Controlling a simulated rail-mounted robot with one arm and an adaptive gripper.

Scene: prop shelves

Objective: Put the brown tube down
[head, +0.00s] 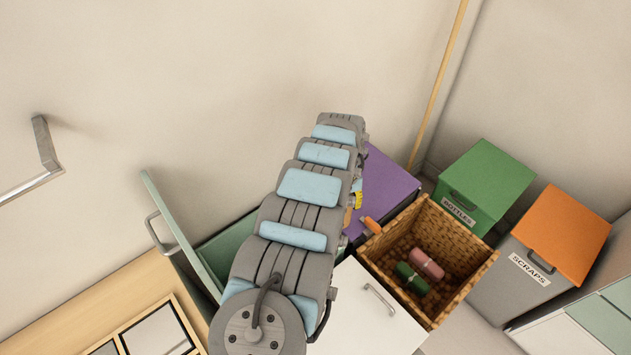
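No brown tube shows clearly in the head view. In the basket lie a pink bundle (427,263) and a green bundle (411,279), side by side.
A purple-topped box (388,185) stands behind the basket. A green bin (487,180) labelled BOTTLES and an orange-lidded bin (562,233) labelled SCRAPS stand to the right. A white drawer front (365,325) is below the basket. An open green drawer (178,225) is at left.

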